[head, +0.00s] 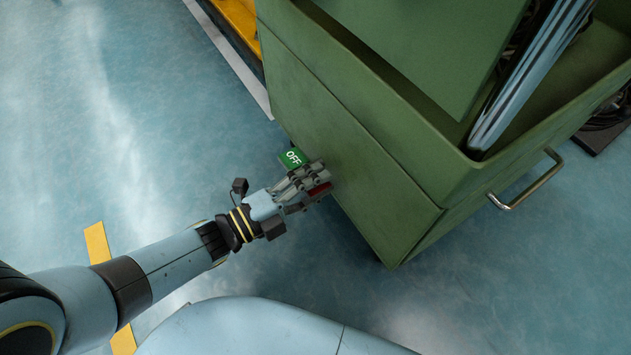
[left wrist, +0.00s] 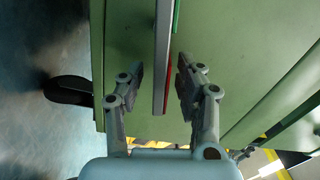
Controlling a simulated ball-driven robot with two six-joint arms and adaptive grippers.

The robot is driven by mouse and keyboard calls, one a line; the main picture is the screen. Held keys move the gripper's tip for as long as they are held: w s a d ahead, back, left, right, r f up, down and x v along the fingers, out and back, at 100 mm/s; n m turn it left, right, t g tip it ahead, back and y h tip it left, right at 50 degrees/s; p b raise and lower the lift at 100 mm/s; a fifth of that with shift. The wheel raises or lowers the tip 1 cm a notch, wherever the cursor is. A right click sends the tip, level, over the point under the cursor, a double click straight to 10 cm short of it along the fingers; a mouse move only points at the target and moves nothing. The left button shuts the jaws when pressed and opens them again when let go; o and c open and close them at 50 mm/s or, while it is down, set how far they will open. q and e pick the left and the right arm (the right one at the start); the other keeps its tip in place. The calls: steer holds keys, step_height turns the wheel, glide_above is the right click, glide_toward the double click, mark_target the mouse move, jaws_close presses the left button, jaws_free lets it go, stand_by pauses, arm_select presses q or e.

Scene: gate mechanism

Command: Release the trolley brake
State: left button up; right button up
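The green trolley (head: 350,130) stands at the right of the head view, and its side panel (left wrist: 125,40) fills much of the left wrist view. A green "OFF" plate (head: 293,158) shows on that side. A narrow grey bar with a red face, seemingly the brake lever (left wrist: 161,70), stands out from the panel; in the head view only a red part (head: 320,189) shows among the fingers. My left gripper (left wrist: 160,68) is open, with one finger on each side of the bar and visible gaps. It also shows at the trolley side in the head view (head: 319,178). My right gripper is not in view.
A dark rounded part (left wrist: 68,90), perhaps a wheel, shows at the left. A yellow object (head: 240,18) lies beyond the trolley. The floor at left is clear.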

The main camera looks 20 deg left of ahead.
arm_select(q)
steer(key=shift+s, duration=0.1)
steer(key=v, duration=1.2)
steer(key=shift+r, duration=0.1)
